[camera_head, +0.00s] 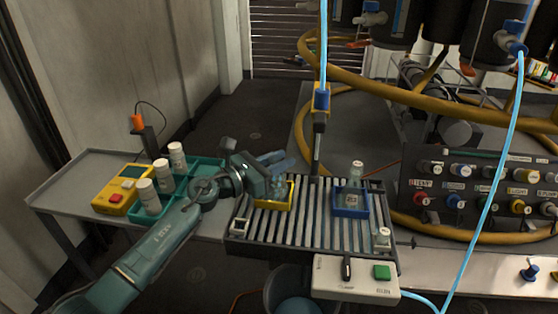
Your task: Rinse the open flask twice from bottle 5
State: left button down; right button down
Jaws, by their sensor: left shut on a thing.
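My left gripper (275,168) reaches in from the lower left to the yellow holder (290,198) on the slatted rack. It is shut on a clear, bluish glass vessel (277,187) at that holder; the gripper hides much of it, and I cannot tell whether it is the open flask. A clear flask with a pale top (356,174) stands upright in the blue holder (351,210). White bottles (177,156) stand in the teal tray (172,184) at left; I cannot read their numbers, so bottle 5 is not identified. My right gripper is not in view.
A small capped vial (382,238) stands at the rack's (318,222) right front corner. A control box (356,278) with a green button is in front. A yellow meter (122,190) lies at left. A blue hose (490,185) and yellow hoses (400,85) cross the right side.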

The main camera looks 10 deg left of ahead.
pick_arm(q)
jog(key=shift+f, duration=0.1)
dwell(0.3)
jog(key=shift+f, duration=0.15)
dwell(0.4)
jog(key=shift+f+b, duration=0.4)
jog(key=shift+b, duration=0.25)
jog(key=shift+f, duration=0.1)
jog(key=shift+f+b, duration=0.2)
jog(key=shift+b, duration=0.1)
jog(key=c, duration=1.1)
grip_release()
